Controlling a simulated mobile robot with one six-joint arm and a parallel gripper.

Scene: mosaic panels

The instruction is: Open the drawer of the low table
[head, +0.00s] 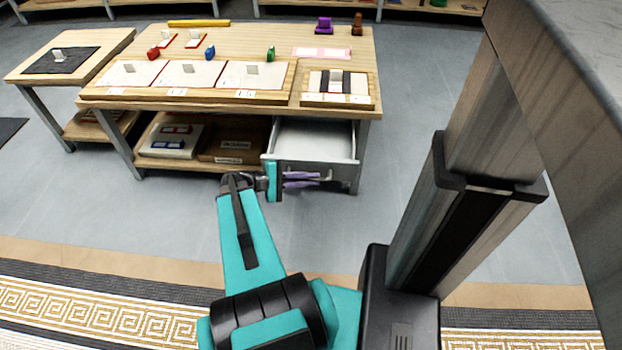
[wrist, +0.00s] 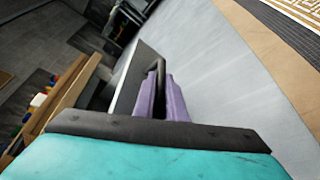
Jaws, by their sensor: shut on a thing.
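The low wooden table (head: 330,45) stands ahead of me. Its grey drawer (head: 314,140) is under the right part of the tabletop and is pulled out, so its pale inside shows and looks empty. My gripper (head: 318,178) is at the drawer's front, its purple fingers shut on the dark handle. In the wrist view the purple fingers (wrist: 160,98) close around the dark handle bar (wrist: 160,66), beside the grey drawer front (wrist: 132,78). Part of the handle is hidden by the fingers.
Mosaic panels (head: 190,74), a striped panel (head: 338,88) and small coloured pieces lie on the tabletop. A shelf (head: 215,160) with boxes is left of the drawer. A smaller side table (head: 110,42) stands at the left. The grey floor (head: 420,150) right of the drawer is clear.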

